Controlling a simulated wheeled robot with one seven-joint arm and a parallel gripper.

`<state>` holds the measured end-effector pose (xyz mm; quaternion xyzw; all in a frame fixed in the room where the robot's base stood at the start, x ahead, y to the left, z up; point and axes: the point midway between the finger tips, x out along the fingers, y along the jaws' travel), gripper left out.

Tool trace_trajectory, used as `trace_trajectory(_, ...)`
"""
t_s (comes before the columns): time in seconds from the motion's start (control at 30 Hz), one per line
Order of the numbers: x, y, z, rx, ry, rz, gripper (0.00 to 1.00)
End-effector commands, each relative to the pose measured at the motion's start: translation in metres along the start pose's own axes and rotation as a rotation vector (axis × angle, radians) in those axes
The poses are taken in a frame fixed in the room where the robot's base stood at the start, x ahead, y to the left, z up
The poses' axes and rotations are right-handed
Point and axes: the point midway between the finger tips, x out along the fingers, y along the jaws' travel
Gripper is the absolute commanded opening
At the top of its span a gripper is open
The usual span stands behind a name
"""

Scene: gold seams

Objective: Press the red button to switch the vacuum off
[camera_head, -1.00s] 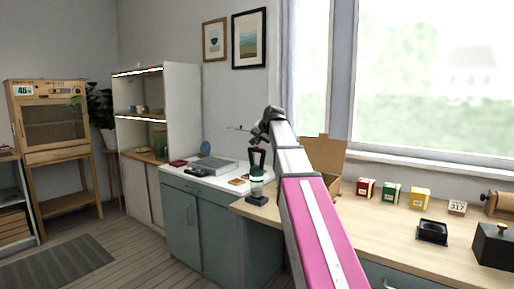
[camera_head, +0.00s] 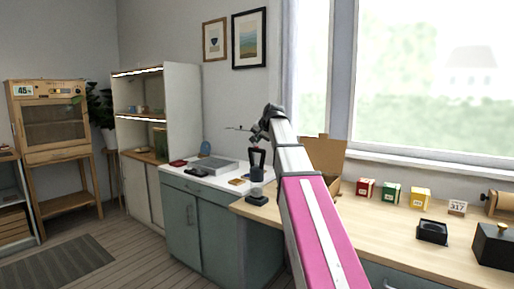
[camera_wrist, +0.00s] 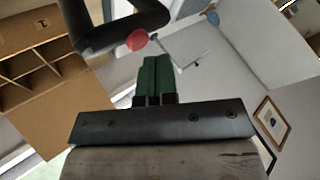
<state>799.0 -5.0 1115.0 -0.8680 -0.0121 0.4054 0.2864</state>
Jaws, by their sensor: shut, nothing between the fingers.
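The vacuum (camera_head: 257,160) stands upright on its dark base at the left end of the wooden counter, with a black loop handle and no green glow on its body. In the wrist view the red button (camera_wrist: 137,38) shows on the black handle (camera_wrist: 100,35). My gripper (camera_wrist: 152,62) has its green fingers shut and empty, with the tips close beside the button. A small gap shows in the picture; I cannot tell whether they touch. In the head view my wrist is just above the handle, and the button cannot be made out.
An open cardboard box (camera_head: 326,155) stands right behind my arm; its dividers (camera_wrist: 30,65) show in the wrist view. Red, green and yellow small boxes (camera_head: 391,194) line the counter. A white-topped cabinet (camera_head: 190,215) with a grey flat device (camera_head: 213,165) adjoins at left.

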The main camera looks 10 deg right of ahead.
Motion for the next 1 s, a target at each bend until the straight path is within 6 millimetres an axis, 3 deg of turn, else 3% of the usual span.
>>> trace_trajectory(0.27, -0.004, -0.003, -0.003, 0.0, 0.001, -0.001, 0.0)
trace_trajectory(1.0, -0.042, -0.031, -0.031, 0.0, 0.0, 0.0, 0.0)
